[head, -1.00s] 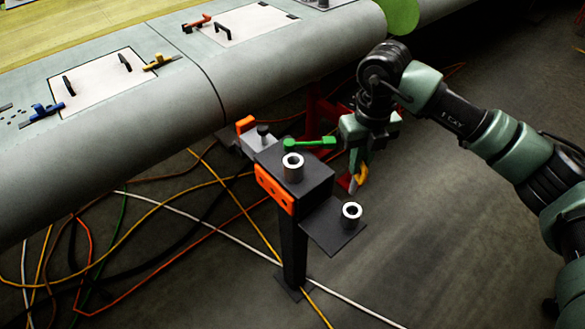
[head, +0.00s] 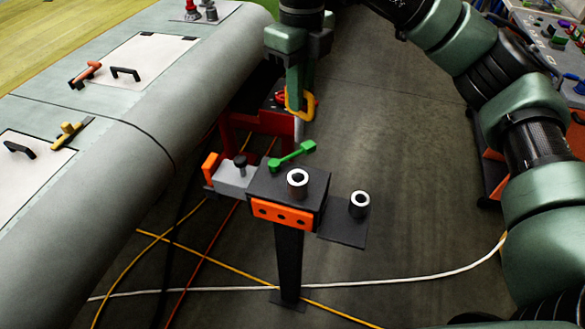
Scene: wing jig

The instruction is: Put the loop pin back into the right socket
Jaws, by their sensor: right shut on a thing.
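My right gripper (head: 300,92) comes down from the top of the head view. It is shut on the loop pin (head: 301,116), which has a yellow loop and a grey shank hanging down. The pin is in the air, above and behind the stand in the picture. Two ring-shaped sockets with pale rims are on the stand: the left socket (head: 297,178) on top of the black block, and the right socket (head: 359,205) on a lower side plate. The right socket shows a dark, open centre. My left gripper is out of view.
The black stand (head: 288,262) carries a green-handled clamp (head: 292,155), an orange block (head: 285,215) and a grey block (head: 236,176). The wing (head: 110,130) fills the left. Cables cross the floor. A red frame (head: 262,124) is behind; a cluttered bench (head: 545,40) is at upper right.

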